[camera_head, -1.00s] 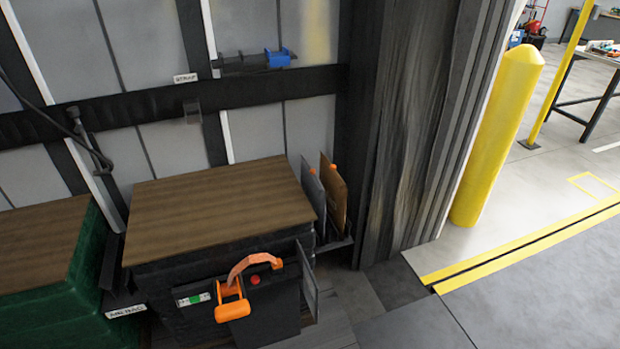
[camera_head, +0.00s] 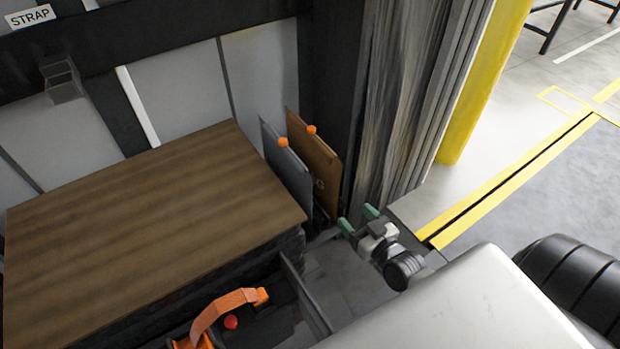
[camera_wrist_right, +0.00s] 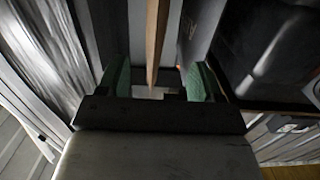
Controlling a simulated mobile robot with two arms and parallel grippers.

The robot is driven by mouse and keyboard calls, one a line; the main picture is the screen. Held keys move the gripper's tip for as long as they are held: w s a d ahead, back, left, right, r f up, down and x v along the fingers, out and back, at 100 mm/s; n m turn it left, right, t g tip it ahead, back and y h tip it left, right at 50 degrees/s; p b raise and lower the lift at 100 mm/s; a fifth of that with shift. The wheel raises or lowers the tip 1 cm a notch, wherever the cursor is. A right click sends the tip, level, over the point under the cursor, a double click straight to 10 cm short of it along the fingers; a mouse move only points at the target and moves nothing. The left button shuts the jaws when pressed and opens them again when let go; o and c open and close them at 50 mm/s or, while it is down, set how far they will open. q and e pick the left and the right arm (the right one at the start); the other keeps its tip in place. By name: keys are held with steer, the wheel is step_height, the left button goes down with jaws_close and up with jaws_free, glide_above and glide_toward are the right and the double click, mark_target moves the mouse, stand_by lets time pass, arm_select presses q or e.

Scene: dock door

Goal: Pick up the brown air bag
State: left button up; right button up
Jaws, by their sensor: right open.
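The brown air bag (camera_head: 320,165) is a thin flat panel with an orange valve, standing nearly upright behind a grey bag (camera_head: 290,175) at the right end of the wood-topped load. My right gripper (camera_head: 357,222), with green fingertips, is just right of the brown bag's lower part, apparently apart from it. In the right wrist view the brown bag (camera_wrist_right: 154,42) shows edge-on, lined up with the gap between the open fingers (camera_wrist_right: 157,80). The grey bag (camera_wrist_right: 196,30) is beyond the right finger there. The brown bag's lower end is partly hidden in the head view. My left gripper is out of view.
The wood-topped load (camera_head: 150,200) fills the left. An orange-handled tool (camera_head: 222,315) hangs at its front. The dark door post and pleated grey seal (camera_head: 405,110) stand close behind and right of the bags. Open floor with yellow lines (camera_head: 510,185) is at right.

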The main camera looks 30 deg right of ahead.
mark_target(341, 191)
steer(key=shift+t, duration=0.4)
steer(key=w, duration=0.1)
steer(key=w+r, duration=0.1)
steer(key=w, duration=0.1)
steer(key=w+r, duration=0.1)
steer(key=w, duration=0.1)
steer(key=shift+w+a, duration=0.2)
steer(key=shift+a, duration=0.05)
steer(key=w, duration=0.2)
steer(key=w+b, duration=0.1)
steer(key=w, duration=0.1)
steer(key=shift+w+d+r, duration=0.2)
steer(key=shift+w, duration=0.7)
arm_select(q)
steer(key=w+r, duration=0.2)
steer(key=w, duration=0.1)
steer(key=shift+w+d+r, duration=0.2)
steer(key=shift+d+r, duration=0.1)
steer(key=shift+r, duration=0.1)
arm_select(e)
steer(key=shift+r, duration=0.1)
steer(key=c, duration=1.1)
